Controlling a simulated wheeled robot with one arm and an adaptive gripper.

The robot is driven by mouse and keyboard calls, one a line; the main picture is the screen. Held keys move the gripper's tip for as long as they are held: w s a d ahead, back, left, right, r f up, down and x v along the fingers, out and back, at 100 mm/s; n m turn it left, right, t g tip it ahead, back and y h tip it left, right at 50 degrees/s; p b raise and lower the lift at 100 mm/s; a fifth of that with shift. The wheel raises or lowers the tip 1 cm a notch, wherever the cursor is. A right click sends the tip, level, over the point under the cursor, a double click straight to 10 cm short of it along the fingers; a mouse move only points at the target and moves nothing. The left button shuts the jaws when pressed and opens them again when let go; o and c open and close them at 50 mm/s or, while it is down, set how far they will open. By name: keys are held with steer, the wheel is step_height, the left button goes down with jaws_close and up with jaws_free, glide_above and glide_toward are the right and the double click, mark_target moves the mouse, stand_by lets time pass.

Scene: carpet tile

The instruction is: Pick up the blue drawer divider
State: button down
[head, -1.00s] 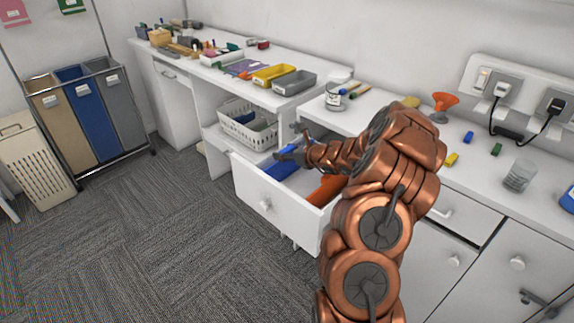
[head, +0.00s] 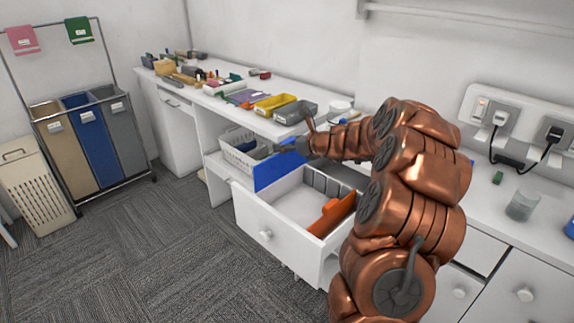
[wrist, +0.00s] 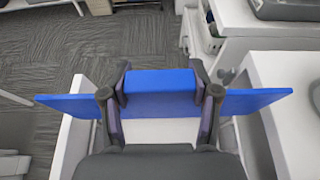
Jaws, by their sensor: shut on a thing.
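The blue drawer divider (head: 279,171) is a flat blue panel with a thicker middle block. My gripper (head: 302,147) is shut on it and holds it above the open white drawer (head: 262,212). In the wrist view the divider (wrist: 160,86) lies across the picture, with its middle block between the two fingers of my gripper (wrist: 160,90). Its ends reach out past both fingers, over the drawer's side walls. In the head view my arm and gripper hide part of the divider's right end.
An orange divider (head: 332,213) and grey slotted pieces (head: 327,184) are in the drawer. A white basket (head: 238,150) sits on the shelf behind. The counter holds yellow (head: 274,104) and grey trays (head: 296,112).

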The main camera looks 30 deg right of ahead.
step_height(320, 180, up, 22)
steer(key=p, duration=1)
steer(key=shift+f, duration=0.2)
stand_by(1.0)
